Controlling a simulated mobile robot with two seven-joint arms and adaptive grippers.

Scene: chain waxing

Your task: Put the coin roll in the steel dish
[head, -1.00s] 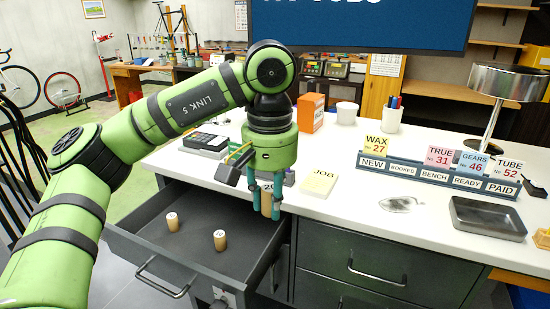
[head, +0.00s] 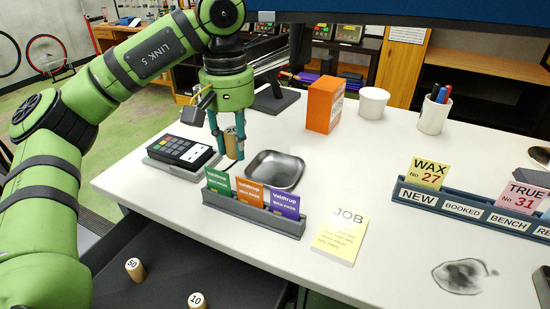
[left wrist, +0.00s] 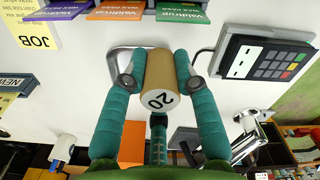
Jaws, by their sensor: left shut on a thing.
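My left gripper (head: 229,150) is shut on a tan coin roll (head: 231,142), held upright above the white counter. In the left wrist view the roll (left wrist: 158,90) sits between the teal fingers with its white end marked 20 facing the camera. The steel dish (head: 275,168) is a shallow, rounded grey tray, empty, on the counter just right of the gripper. Its rim partly shows behind the fingers in the left wrist view (left wrist: 117,50). The roll appears apart from the dish, near its left side. My right gripper is out of view.
A card terminal (head: 181,150) stands left of the dish, and a rack of wax cards (head: 255,212) in front. An orange box (head: 323,104) is behind it. Two other coin rolls, marked 50 (head: 135,270) and 10 (head: 197,300), stand in the open drawer (head: 160,240).

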